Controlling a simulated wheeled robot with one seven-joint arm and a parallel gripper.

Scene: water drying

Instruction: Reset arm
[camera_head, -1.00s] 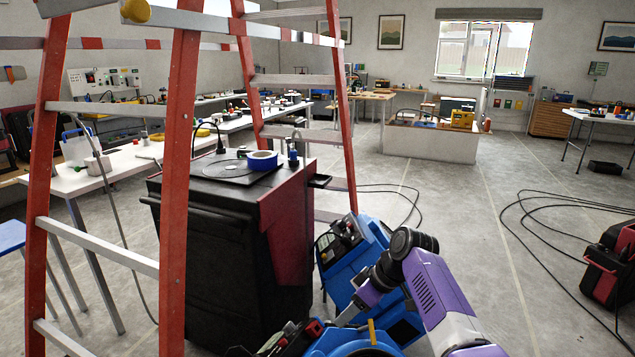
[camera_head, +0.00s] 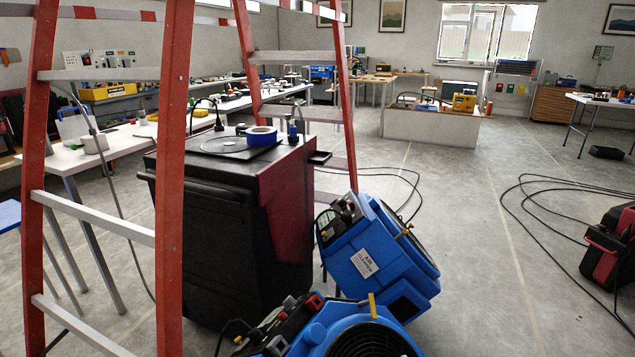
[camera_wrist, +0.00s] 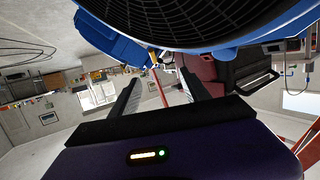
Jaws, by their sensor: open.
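My gripper (camera_wrist: 159,77) shows in the wrist view, with its two dark fingers apart and nothing visible between them. The purple wrist housing fills the bottom of that view. The wrist view looks upside down, with a blue machine's round black grille (camera_wrist: 190,18) close across its top. My arm and gripper do not show in the head view now. There, a blue air machine with a white label (camera_head: 367,262) stands tilted on the floor, and a second blue machine (camera_head: 345,335) is nearer, at the bottom edge.
Black cables (camera_head: 530,190) lie on the floor beside a red-black case (camera_head: 610,250). The floor at centre right (camera_head: 480,270) is clear.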

